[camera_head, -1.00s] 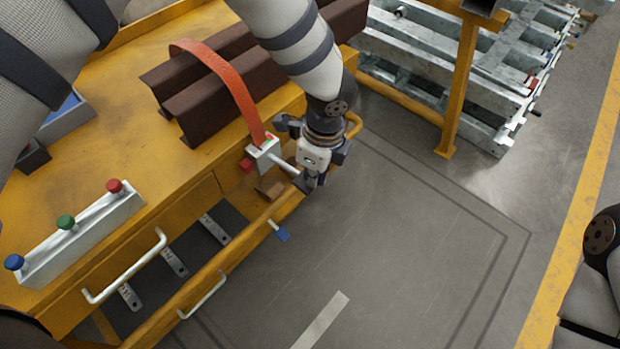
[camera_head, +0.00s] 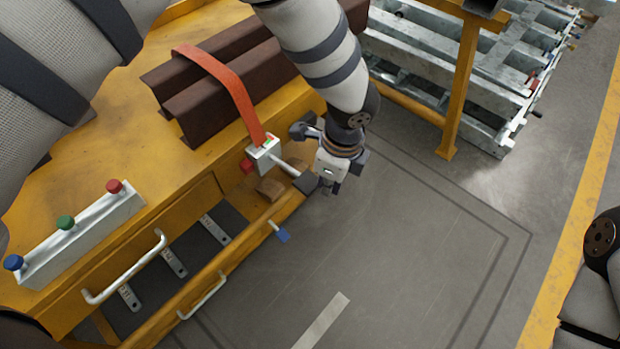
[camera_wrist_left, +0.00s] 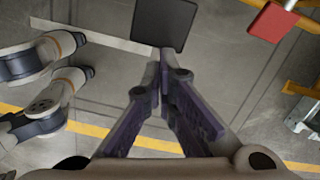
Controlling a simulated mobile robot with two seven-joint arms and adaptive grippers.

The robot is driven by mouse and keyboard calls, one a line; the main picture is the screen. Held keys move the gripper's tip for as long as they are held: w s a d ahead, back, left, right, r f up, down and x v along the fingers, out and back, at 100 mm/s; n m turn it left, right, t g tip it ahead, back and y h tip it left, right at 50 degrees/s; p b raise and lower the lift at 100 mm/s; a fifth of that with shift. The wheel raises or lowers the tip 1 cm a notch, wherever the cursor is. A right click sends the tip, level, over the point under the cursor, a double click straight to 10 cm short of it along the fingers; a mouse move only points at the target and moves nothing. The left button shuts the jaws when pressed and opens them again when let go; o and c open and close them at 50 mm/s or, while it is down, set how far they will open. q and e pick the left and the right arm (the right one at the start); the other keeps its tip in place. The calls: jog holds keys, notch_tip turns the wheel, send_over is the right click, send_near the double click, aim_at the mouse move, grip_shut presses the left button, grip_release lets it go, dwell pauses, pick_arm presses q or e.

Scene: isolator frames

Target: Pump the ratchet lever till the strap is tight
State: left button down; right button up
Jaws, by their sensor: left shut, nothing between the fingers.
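The orange strap (camera_head: 222,82) runs over the brown steel beams (camera_head: 205,105) down to the white ratchet box (camera_head: 262,154) on the yellow cart's edge. The ratchet lever (camera_head: 286,168) sticks out toward the right and ends in a dark flat grip (camera_head: 306,183), which also shows in the left wrist view (camera_wrist_left: 163,22). My left gripper (camera_head: 329,187) is shut and empty, just right of the grip. In the left wrist view its fingertips (camera_wrist_left: 166,58) meet just below the grip, with a small gap. My right gripper is out of view.
A red block (camera_head: 246,166) is at the ratchet's left side. A button box (camera_head: 85,235) stands on the yellow cart, above an open drawer with metal tags. A yellow post (camera_head: 462,90) and grey metal frames stand behind. Open floor lies to the right.

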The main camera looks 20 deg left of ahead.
aim_at(312, 184)
pick_arm(q)
notch_tip(312, 184, up, 11)
jog(key=d, duration=0.1)
jog(key=shift+r, duration=0.15)
jog(key=shift+d, duration=0.1)
dwell(0.7)
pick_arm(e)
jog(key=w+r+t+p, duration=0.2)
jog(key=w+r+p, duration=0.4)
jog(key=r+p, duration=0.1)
pick_arm(q)
jog(key=a+f+b, duration=0.1)
jog(key=f, duration=0.2)
jog(key=a+f+b, duration=0.1)
jog(key=f, duration=0.2)
jog(key=a+f+b, duration=0.1)
jog(key=a+f, duration=0.1)
jog(key=f, duration=0.1)
jog(key=shift+w+a+f+b, duration=0.1)
jog(key=shift+f+b, duration=0.2)
jog(key=shift+b, duration=0.05)
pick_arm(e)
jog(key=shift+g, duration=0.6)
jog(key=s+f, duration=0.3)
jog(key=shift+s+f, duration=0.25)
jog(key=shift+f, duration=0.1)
pick_arm(q)
jog(key=shift+r, duration=0.1)
